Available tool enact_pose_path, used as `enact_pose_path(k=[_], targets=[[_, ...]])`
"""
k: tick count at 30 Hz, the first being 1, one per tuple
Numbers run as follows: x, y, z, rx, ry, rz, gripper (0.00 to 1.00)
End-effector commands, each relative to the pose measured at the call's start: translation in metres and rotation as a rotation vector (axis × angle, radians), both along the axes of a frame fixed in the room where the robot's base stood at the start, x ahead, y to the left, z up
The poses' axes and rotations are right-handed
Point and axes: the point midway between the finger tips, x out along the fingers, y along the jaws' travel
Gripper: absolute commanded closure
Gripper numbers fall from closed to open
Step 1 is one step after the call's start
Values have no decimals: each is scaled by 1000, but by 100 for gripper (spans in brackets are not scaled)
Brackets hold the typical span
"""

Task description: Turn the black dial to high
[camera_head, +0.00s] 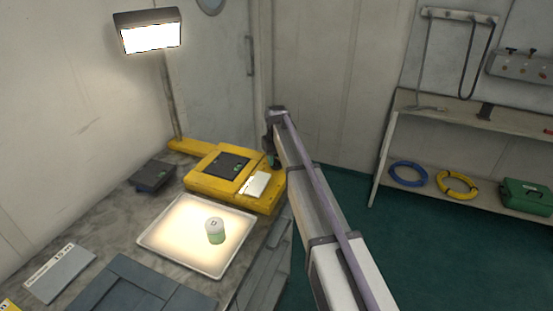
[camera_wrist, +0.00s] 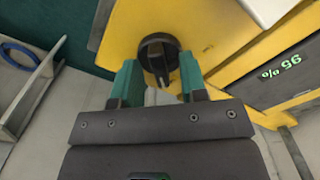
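The black dial (camera_wrist: 158,55) sits on the side of a yellow unit (camera_wrist: 190,25), seen near the top centre of the wrist view. A raised bar runs across its round face, pointing roughly down in the picture. My gripper (camera_wrist: 160,68) is at the dial, with one green finger on each side of it. The fingers are apart, and any touch on the dial's rim cannot be made out. In the head view my gripper (camera_head: 272,150) is at the far right side of the yellow unit (camera_head: 215,185), where my arm hides the dial. No high mark is readable.
A display on the unit reads 96 % (camera_wrist: 281,67). A lit white tray (camera_head: 175,237) with a white-and-green canister (camera_head: 215,230) stands in front of the unit. A lamp (camera_head: 150,32) hangs above. Shelves (camera_head: 455,115) stand at right, with open floor between.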

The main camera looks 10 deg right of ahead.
Motion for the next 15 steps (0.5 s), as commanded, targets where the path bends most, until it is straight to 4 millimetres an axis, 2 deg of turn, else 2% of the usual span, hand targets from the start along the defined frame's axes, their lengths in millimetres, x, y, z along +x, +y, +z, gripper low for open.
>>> enact_pose_path(k=[4, 7, 15], targets=[[0, 0, 6, 0, 0, 0, 61], [0, 0, 22, 0, 0, 0, 61], [0, 0, 90, 0, 0, 0, 61]])
